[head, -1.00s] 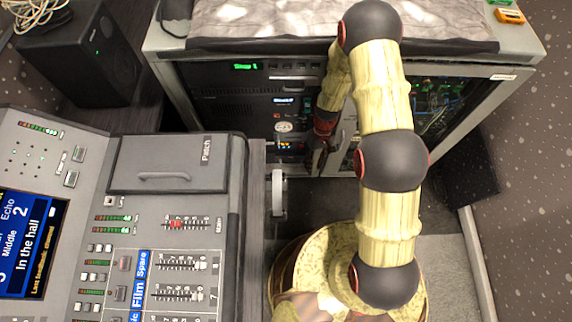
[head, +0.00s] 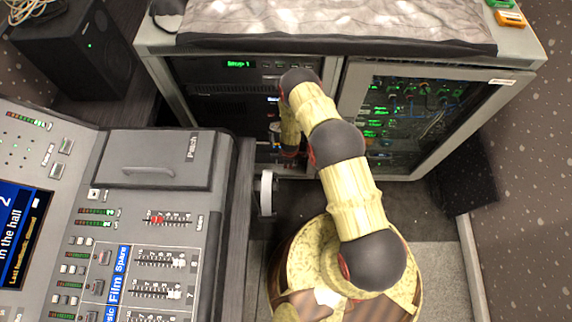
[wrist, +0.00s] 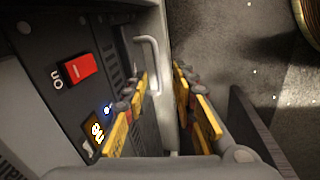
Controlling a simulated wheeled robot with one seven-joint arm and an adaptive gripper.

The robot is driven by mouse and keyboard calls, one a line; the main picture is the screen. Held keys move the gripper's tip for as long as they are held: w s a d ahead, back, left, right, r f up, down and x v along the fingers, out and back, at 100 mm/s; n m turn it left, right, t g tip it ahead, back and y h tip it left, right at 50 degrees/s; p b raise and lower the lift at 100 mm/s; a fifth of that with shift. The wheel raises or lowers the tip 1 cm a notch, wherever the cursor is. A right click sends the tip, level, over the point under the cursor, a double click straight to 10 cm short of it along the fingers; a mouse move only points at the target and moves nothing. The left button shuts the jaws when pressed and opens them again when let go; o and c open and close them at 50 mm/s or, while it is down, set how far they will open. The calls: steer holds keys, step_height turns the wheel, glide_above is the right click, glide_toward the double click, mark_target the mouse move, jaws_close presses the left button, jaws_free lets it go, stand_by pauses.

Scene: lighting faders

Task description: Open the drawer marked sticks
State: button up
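No drawer with a readable "sticks" mark shows in either view. In the wrist view, a pale bar handle (wrist: 153,62) stands on a dark panel beside a light grey edge strip, just beyond my fingertips. My gripper (wrist: 162,82) has its yellow-padded fingers apart, with the grey strip behind the gap. I see nothing held between them. In the head view, my arm reaches to the left part of the equipment rack (head: 225,90), and the gripper there is mostly hidden by the arm.
A red switch (wrist: 76,70) and a small lit display (wrist: 97,130) are left of my fingers. The rack's glass door (head: 420,115) is at right. The mixing console (head: 150,230), with a lid marked Patch (head: 160,150), stands at left. A black speaker (head: 75,55) is behind it.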

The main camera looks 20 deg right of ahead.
steer(key=shift+n, duration=0.7)
steer(key=f+b, duration=0.1)
steer(key=f, duration=0.1)
steer(key=w+f+b, duration=0.1)
steer(key=f, duration=0.2)
steer(key=w+f+b, duration=0.1)
steer(key=f, duration=0.1)
steer(key=shift+d+f+b, duration=0.3)
steer(key=shift+d, duration=0.1)
steer(key=shift+c, duration=0.4)
jaws_close()
steer(key=shift+s, duration=0.1)
